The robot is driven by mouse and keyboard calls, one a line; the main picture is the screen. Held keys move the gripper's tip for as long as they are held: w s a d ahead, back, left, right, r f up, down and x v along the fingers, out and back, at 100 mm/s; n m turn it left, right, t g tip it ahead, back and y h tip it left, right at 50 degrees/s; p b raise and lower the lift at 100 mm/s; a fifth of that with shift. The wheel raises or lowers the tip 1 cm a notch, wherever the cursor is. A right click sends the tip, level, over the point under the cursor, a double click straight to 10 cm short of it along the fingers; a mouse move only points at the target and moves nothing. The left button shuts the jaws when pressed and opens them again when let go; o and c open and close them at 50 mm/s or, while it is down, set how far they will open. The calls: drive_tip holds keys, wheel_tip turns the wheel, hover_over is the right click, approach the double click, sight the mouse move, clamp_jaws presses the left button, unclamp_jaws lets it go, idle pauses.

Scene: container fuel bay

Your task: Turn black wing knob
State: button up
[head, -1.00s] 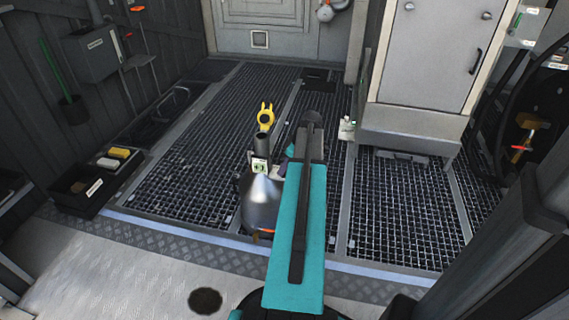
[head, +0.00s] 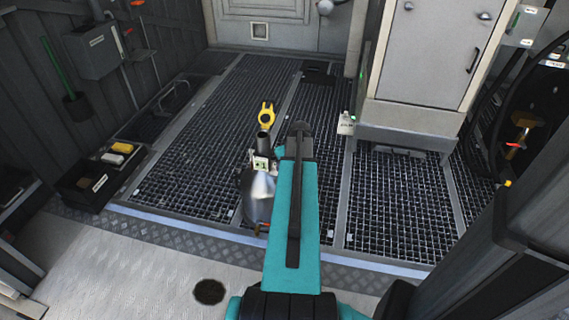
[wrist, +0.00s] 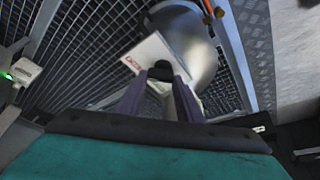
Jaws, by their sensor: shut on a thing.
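My gripper (wrist: 160,84) shows in the wrist view with its two purple-grey fingers closed in on the black wing knob (wrist: 161,68). The knob is mostly hidden between the fingertips, so its angle is hard to tell. It sits in front of a white plate (wrist: 146,50) with a red marking, beside a rounded silver vessel (wrist: 203,68). In the head view the silver vessel (head: 257,198) stands on the grating, left of my teal arm. My arm covers the knob and most of the gripper there.
A black upright cylinder (head: 264,142) and a yellow fitting (head: 266,113) stand just beyond the vessel. A grey cabinet (head: 422,60) is at the right. A black tray (head: 88,183) lies at the left. The grating (head: 195,150) between is mostly clear.

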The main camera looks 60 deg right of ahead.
drive_tip(key=shift+w+r, duration=0.1)
drive_tip(key=shift+w, duration=0.2)
drive_tip(key=o, duration=0.9)
drive_tip(key=shift+o, duration=0.9)
drive_tip(key=shift+s, duration=0.15)
drive_tip(key=p+v, duration=0.3)
drive_tip(key=v, duration=1.1)
drive_tip(key=shift+p, duration=0.3)
drive_tip(key=shift+s+a, duration=0.1)
